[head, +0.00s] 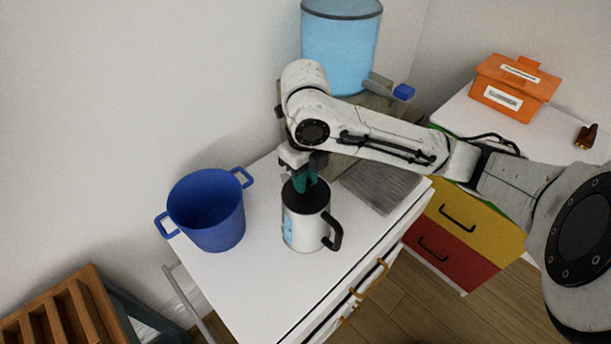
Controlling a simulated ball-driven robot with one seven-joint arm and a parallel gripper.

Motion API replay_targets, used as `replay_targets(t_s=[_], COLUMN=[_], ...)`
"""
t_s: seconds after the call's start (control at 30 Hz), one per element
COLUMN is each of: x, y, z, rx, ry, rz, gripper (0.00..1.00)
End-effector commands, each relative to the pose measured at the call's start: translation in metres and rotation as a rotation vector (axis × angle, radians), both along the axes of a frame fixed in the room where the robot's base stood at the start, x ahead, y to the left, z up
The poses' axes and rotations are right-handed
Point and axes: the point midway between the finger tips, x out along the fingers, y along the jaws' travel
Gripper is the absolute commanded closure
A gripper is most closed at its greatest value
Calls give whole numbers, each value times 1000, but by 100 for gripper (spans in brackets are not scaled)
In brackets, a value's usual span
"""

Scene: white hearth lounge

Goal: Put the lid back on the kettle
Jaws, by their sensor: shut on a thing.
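The kettle (302,234) is a white cylinder with a blue patch on its left side and a black handle at right. It stands upright on the white cabinet top. My gripper (303,184), with teal fingers, points down right over the kettle's top and is shut on the dark lid (307,198). The part of the lid between the fingers is hidden. The lid is at the kettle's mouth; I cannot tell whether it is seated or slightly above the rim.
A blue pot (208,212) with two handles stands left of the kettle. A grey ribbed board (380,187) lies to the right. A blue water dispenser (340,45) stands behind my arm. An orange box (515,86) sits on the far-right cabinet. The white top's front is clear.

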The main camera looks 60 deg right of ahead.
Motion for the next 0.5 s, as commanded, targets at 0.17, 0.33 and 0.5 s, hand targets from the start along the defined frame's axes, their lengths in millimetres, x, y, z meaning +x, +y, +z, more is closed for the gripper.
replay_targets(t_s=[0.17, 0.33, 0.5], x=[0, 0, 0], y=[0, 0, 0], z=[0, 0, 0], rx=[0, 0, 0], ry=[0, 0, 0], rz=[0, 0, 0], gripper=[75, 59, 46])
